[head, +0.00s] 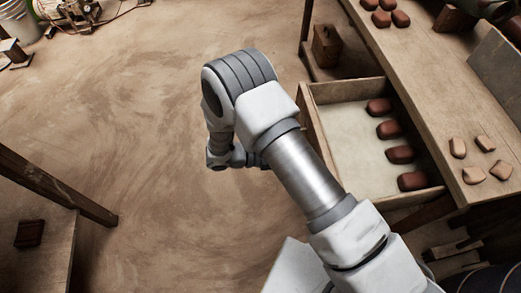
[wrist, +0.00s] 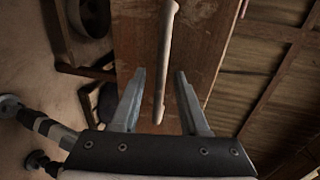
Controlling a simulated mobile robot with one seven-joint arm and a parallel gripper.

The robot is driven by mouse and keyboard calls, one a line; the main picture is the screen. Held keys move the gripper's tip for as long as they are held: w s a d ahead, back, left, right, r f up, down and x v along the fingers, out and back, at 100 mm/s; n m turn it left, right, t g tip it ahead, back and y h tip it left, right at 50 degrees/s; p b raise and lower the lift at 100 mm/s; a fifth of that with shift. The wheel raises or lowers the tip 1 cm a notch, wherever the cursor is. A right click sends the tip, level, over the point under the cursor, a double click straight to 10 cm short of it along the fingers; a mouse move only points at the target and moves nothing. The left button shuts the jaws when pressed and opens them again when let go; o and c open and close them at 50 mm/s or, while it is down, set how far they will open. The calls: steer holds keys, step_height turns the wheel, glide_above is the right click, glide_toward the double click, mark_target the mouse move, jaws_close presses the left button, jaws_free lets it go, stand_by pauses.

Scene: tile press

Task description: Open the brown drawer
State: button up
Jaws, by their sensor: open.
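The brown drawer (head: 311,118) stands pulled out from under the workbench at the right of the head view, its inside showing. Several red-brown clay pieces (head: 390,129) lie in it along its right side. In the wrist view the wooden drawer front (wrist: 205,40) fills the middle, with a pale bar handle (wrist: 167,50) on it. My gripper (wrist: 161,74) is open, one finger on each side of the handle's lower part. In the head view my arm hides the fingers and the handle.
The workbench (head: 425,75) carries red-brown pieces and several pale tiles (head: 477,175). A small wooden box (head: 326,45) sits on a lower shelf beyond the drawer. Another wooden table (head: 40,235) stands at lower left. The floor (head: 130,120) left of the drawer is clear.

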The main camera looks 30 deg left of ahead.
steer(key=p+v, duration=0.2)
steer(key=v, duration=1.5)
steer(key=shift+a+r, duration=0.1)
